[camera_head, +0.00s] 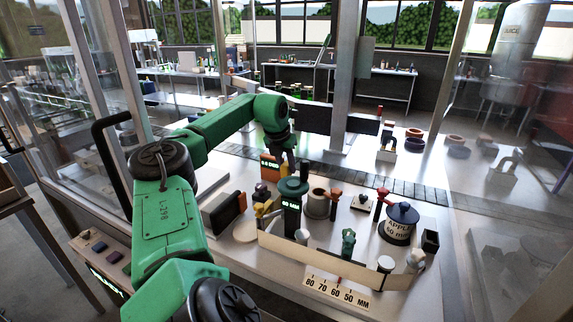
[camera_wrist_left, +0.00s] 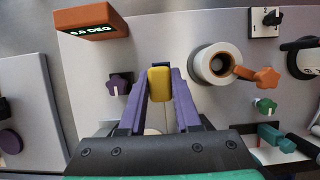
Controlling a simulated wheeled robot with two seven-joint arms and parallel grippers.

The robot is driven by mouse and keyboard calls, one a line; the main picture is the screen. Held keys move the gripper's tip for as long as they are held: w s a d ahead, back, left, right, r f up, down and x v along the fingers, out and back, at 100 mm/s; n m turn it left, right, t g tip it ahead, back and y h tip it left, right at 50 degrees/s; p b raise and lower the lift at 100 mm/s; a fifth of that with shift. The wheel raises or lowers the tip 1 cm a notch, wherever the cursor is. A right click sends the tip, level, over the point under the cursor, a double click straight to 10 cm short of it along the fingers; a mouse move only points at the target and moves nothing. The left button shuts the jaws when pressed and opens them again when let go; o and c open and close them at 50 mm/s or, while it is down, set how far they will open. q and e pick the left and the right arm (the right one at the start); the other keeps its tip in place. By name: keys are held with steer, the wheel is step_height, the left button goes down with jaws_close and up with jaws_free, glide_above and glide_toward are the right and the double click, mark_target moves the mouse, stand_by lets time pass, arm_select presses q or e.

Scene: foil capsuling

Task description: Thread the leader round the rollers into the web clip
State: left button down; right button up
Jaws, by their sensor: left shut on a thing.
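A pale band (camera_head: 325,266) runs along the deck's front. I cannot pick out the web clip for certain. My right gripper is out of view.
An orange angle display (camera_head: 270,167) stands close to the gripper, and also shows in the left wrist view (camera_wrist_left: 92,21). A millimetre scale (camera_head: 337,293) lies at the front.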

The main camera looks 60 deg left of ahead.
arm_select(q)
steer(key=shift+f, duration=0.15)
steer(key=shift+f+b, duration=0.65)
steer(key=shift+b, duration=0.05)
steer(key=c, duration=0.5)
jaws_free()
